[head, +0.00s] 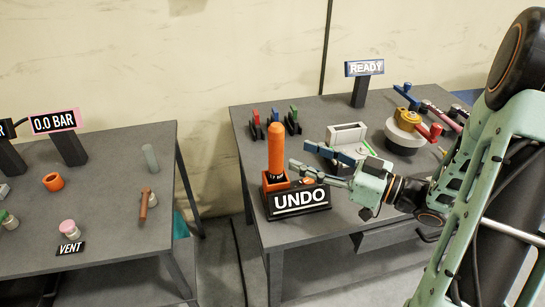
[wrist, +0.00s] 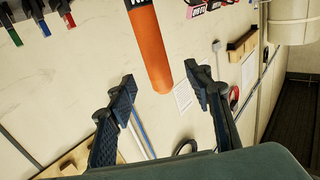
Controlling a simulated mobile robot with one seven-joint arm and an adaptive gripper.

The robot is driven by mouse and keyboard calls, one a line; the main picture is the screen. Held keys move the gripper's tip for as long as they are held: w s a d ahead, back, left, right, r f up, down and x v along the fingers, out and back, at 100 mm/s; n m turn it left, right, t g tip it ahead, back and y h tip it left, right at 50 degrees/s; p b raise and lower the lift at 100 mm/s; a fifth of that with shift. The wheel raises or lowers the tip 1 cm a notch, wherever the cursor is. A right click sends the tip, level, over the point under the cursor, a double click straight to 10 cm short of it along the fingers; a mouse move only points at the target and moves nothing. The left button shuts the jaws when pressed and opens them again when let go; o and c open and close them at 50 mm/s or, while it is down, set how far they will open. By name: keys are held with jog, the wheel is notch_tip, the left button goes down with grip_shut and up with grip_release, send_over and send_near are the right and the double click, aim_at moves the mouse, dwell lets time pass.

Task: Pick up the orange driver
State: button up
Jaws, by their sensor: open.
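The orange driver (head: 275,150) stands upright in an orange holder (head: 274,184) on a black block with an UNDO sign (head: 300,199), near the left front corner of the right table. My gripper (head: 299,161) is open and empty, just right of the driver, with its fingers pointing left towards it. In the wrist view the driver (wrist: 150,45) comes down from the top edge, and its rounded end appears between the two open fingertips (wrist: 159,76). The fingers do not visibly touch it. The driver's lower part is hidden in the holder.
Red, blue and green-topped clips (head: 275,122) stand behind the driver. A pale box (head: 346,134) and a round fixture with coloured handles (head: 405,130) stand behind my gripper. A READY sign (head: 364,68) is at the back. A gap separates the left table (head: 110,190).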

aim_at(276, 144)
jog(key=x, duration=0.8)
jog(key=shift+w+a+f, duration=0.2)
jog(key=shift+w, duration=0.25)
jog(key=shift+c, duration=0.7)
grip_shut()
